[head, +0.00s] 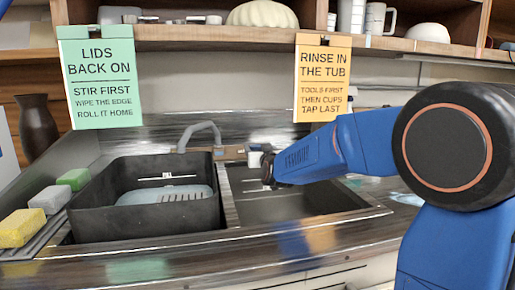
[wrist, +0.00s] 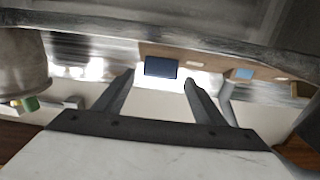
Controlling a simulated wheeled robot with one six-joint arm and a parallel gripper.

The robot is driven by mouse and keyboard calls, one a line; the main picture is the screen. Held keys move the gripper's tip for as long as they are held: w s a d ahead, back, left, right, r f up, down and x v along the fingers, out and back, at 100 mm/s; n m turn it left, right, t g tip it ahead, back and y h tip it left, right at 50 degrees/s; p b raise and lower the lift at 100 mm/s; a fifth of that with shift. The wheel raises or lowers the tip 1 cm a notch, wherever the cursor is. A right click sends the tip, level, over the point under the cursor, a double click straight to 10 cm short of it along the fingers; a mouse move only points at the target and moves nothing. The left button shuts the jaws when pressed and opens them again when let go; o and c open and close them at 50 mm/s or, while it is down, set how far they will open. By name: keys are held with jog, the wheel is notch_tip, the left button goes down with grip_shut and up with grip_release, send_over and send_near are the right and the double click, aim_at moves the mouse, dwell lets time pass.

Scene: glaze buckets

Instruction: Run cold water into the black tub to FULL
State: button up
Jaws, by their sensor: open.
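The black tub (head: 140,212) stands in the left part of the sink. A pale blue slotted piece (head: 165,195) lies inside it, and a short white line marks its back inner wall. I cannot tell whether it holds water. The grey tap spout (head: 200,128) arches behind the tub's right rear corner. My gripper (head: 267,168) is behind the right basin, close to a white block on the tap's wooden strip (head: 234,153). In the wrist view my gripper (wrist: 160,78) is open, with a dark blue panel (wrist: 160,67) ahead between the fingertips. Contact cannot be told.
The right basin (head: 290,203) looks empty. Yellow, white and green sponges (head: 48,200) lie left of the tub. A green sign (head: 100,75) and an orange sign (head: 322,78) hang from the shelf above. A dark vase (head: 37,125) stands at the far left.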

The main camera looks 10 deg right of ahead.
jog(key=shift+w, duration=1.1)
jog(key=shift+c, duration=0.6)
jog(key=c, duration=0.9)
jog(key=shift+c, duration=0.2)
jog(key=shift+d+n+y, duration=0.1)
jog(key=shift+n+y, duration=0.5)
jog(key=shift+n, duration=0.1)
jog(key=shift+d+n+g+y, duration=0.2)
jog(key=shift+n+g+y, duration=0.3)
jog(key=shift+n+y, duration=1.3)
jog(key=shift+n+g+y, duration=0.6)
jog(key=shift+n+y, duration=0.4)
jog(key=shift+n, duration=0.6)
jog(key=shift+n+g+y, duration=0.4)
jog(key=shift+n+y, duration=0.2)
jog(key=shift+n, duration=0.1)
jog(key=shift+r, duration=0.1)
